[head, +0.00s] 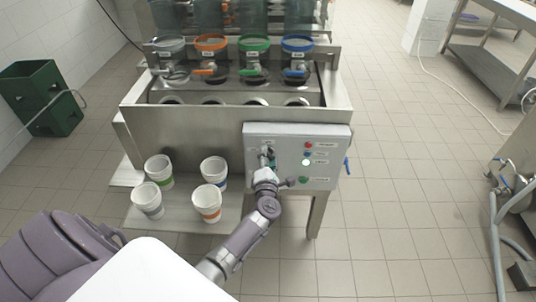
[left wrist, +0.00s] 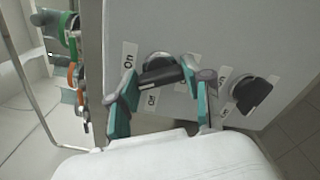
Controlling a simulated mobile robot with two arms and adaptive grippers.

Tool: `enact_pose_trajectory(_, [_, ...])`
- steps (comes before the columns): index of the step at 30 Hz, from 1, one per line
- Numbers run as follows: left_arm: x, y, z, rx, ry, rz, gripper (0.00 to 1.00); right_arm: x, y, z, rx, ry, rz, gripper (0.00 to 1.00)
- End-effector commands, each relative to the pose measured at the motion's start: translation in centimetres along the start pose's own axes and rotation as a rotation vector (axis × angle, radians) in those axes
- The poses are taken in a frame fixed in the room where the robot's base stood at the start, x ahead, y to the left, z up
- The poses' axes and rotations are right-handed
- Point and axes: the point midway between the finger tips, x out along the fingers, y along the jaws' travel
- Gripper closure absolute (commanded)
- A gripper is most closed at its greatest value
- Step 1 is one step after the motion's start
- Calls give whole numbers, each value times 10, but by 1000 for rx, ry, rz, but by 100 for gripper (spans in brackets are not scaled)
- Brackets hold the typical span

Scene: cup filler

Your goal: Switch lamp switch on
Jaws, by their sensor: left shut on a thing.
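The grey control panel (head: 318,152) is on the front of the steel machine. In the left wrist view, a black rotary switch (left wrist: 160,66) on this panel has "On" and "Off" labels beside it. My left gripper (head: 265,177) is at the panel's lower left. Its teal-padded fingers are either side of this switch, shut on its handle. A second black switch (left wrist: 252,95) is to the right, clear of the fingers. I cannot read which switch is for the lamp. My right gripper is not in view.
Indicator lights run down the panel, and a white one (head: 306,162) looks bright. Several cups, such as the orange-banded cup (head: 208,204), stand on the steel shelf left of my gripper.

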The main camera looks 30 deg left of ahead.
Motion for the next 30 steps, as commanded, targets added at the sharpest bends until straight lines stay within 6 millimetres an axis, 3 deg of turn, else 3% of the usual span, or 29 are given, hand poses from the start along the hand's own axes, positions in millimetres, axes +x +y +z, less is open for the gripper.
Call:
enact_pose_trajectory(15, [-1, -2, 0, 412, 0, -5, 85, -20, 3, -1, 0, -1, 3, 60])
enact_pose_trajectory(30, [-1, -3, 0, 542, -1, -4, 85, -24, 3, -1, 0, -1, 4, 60])
